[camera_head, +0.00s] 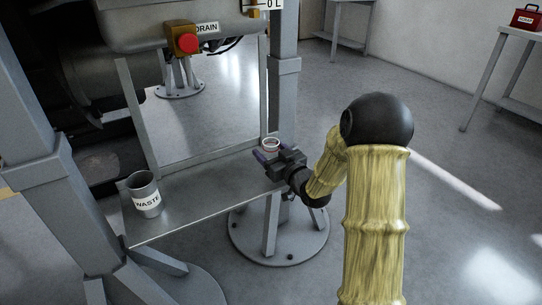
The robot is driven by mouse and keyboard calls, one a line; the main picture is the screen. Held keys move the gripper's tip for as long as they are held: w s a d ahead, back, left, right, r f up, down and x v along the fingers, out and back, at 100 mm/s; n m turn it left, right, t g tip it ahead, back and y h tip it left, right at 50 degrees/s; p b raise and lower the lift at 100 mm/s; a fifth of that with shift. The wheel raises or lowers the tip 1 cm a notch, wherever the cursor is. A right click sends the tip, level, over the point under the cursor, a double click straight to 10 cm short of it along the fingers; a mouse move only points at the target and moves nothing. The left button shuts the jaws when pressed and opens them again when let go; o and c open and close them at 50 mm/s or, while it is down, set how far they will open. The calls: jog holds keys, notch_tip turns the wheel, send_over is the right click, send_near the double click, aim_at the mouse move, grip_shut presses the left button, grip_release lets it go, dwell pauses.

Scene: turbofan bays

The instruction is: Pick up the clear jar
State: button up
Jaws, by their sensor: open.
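The clear jar (271,145) stands near the right end of a grey metal shelf (195,207). Only its pale round rim and a little of its reddish upper part show. My gripper (267,158) is at the jar, reaching in from the right over the shelf's right edge. Its jaws are open, and the fingers hide the jar's lower part. I cannot tell from this view whether the fingers touch the jar.
A grey cup marked WASTE (147,194) stands at the shelf's left end. Upright posts (136,118) rise at the shelf's sides. A red knob (187,43) labelled DRAIN hangs above. A red box (526,17) sits on a far table. The middle of the shelf is clear.

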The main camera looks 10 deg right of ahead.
jog(key=c, duration=1.1)
jog(key=shift+o, duration=0.2)
jog(key=shift+r, duration=0.1)
jog(key=shift+r, duration=0.2)
jog(key=b+v, duration=0.5)
jog(key=v, duration=1)
jog(key=shift+s+d+f, duration=0.25)
jog(key=shift+s+f, duration=0.05)
jog(key=b+v, duration=0.1)
jog(key=b, duration=0.2)
jog(key=b+v, duration=0.1)
jog(key=b, duration=0.3)
jog(key=shift+s+a+r, duration=0.1)
jog(key=shift+s+r, duration=0.05)
jog(key=shift+r, duration=0.1)
